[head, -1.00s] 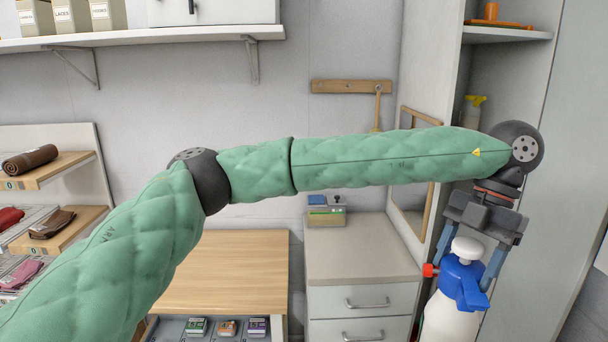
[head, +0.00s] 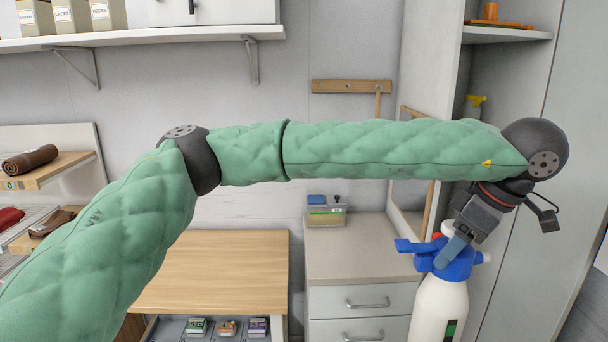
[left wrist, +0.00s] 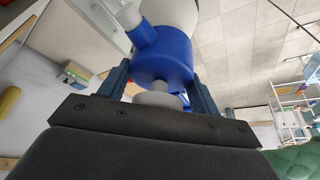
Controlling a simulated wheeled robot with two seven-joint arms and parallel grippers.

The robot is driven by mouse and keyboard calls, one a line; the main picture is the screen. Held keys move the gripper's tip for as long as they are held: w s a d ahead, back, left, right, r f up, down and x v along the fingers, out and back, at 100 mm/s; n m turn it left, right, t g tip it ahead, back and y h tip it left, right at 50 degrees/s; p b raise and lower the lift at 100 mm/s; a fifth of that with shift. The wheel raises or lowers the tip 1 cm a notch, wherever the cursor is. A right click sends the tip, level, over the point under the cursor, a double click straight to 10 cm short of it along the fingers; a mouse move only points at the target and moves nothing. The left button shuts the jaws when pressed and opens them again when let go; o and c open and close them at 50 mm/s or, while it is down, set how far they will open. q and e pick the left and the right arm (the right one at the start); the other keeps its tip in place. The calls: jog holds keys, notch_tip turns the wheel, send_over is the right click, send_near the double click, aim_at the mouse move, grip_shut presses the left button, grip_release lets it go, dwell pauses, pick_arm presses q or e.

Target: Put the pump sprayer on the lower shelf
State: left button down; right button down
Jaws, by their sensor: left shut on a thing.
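The pump sprayer has a white bottle (head: 440,310) and a blue head with a blue lever. It hangs upright at the right of the head view. My left gripper (head: 452,250) is shut on the blue head from above. In the left wrist view the blue head (left wrist: 162,58) sits between the two fingers of my left gripper (left wrist: 160,88). The tall cabinet at the right has an upper shelf (head: 500,34). The lower shelf is not clearly seen; my arm and the sprayer cover that part. My right gripper is out of view.
An orange item (head: 492,14) is on the upper shelf.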

aim_at(447, 222)
pick_arm(q)
jog(key=m, duration=0.1)
jog(key=w+a+m+h, duration=0.1)
jog(key=m, duration=0.1)
jog(key=w+r+m+t, duration=0.1)
jog(key=shift+w+a+m+h, duration=0.2)
jog(key=shift+a+m+h, duration=0.1)
jog(key=shift+a+m, duration=0.1)
jog(key=w+a+f+m+h, duration=0.2)
jog(key=w+a+f+m, duration=0.2)
jog(key=w+a, duration=0.55)
jog(key=w+a+f+m+h, duration=0.1)
jog(key=w+a+f+m, duration=0.35)
jog(key=a, duration=0.95)
jog(key=s+a+f+n, duration=0.1)
jog(key=a+f, duration=0.9)
jog(key=f, duration=0.1)
jog(key=s+a+f+n+y, duration=0.1)
jog(key=s+a+f+n, duration=0.1)
jog(key=a+f, duration=0.8)
jog(key=shift+s+a+f+t, duration=0.25)
jog(key=shift+f+t, duration=0.15)
jog(key=shift+f, duration=0.2)
jog(key=shift+d+n, duration=0.1)
jog(key=shift+n, duration=0.15)
